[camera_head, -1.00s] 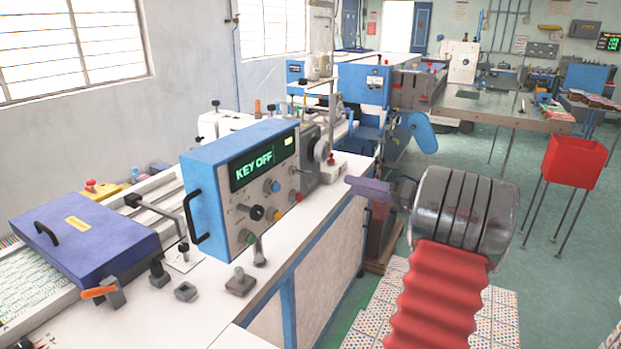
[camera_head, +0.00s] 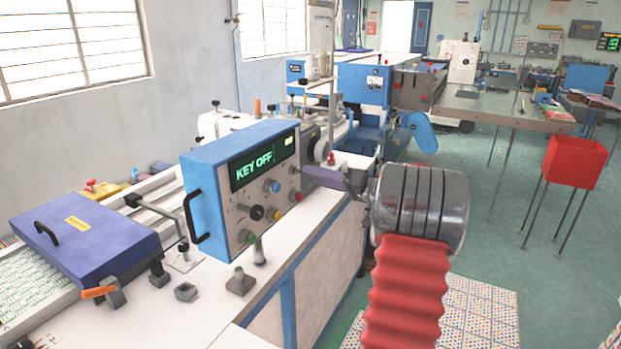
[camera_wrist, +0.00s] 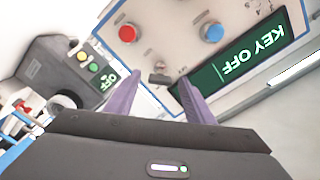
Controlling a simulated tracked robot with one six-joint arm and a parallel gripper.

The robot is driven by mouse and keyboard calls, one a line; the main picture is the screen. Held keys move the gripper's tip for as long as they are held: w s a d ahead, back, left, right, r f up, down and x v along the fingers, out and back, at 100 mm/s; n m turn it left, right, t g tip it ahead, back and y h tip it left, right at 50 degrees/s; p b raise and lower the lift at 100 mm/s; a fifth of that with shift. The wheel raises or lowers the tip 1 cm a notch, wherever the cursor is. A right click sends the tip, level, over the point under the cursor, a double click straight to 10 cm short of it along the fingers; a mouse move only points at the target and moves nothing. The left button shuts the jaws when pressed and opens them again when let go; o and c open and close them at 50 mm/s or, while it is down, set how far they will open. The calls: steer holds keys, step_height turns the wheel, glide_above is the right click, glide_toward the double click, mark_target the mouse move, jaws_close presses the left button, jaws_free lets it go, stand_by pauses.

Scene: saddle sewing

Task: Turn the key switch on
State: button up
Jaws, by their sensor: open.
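The blue control box (camera_head: 240,185) stands on the white bench, and its green display (camera_head: 258,163) reads KEY OFF. The display (camera_wrist: 240,58) also shows, turned over, in the wrist view. A small dark key-like handle (camera_wrist: 160,79) sticks out of the grey panel near the display, between my two purple fingers in the wrist view. My gripper (camera_head: 308,172) is open at the right end of the panel; its fingertips (camera_wrist: 161,86) lie either side of the handle in the picture. I cannot tell whether they touch it.
The panel also has a red knob (camera_wrist: 127,32) and a blue knob (camera_wrist: 212,32). A grey unit (camera_wrist: 55,75) with its own OFF display stands close by. Bench edge and small metal parts (camera_head: 240,281) lie in front; open floor is on the right.

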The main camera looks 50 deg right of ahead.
steer(key=shift+x, duration=0.8)
steer(key=shift+c, duration=0.2)
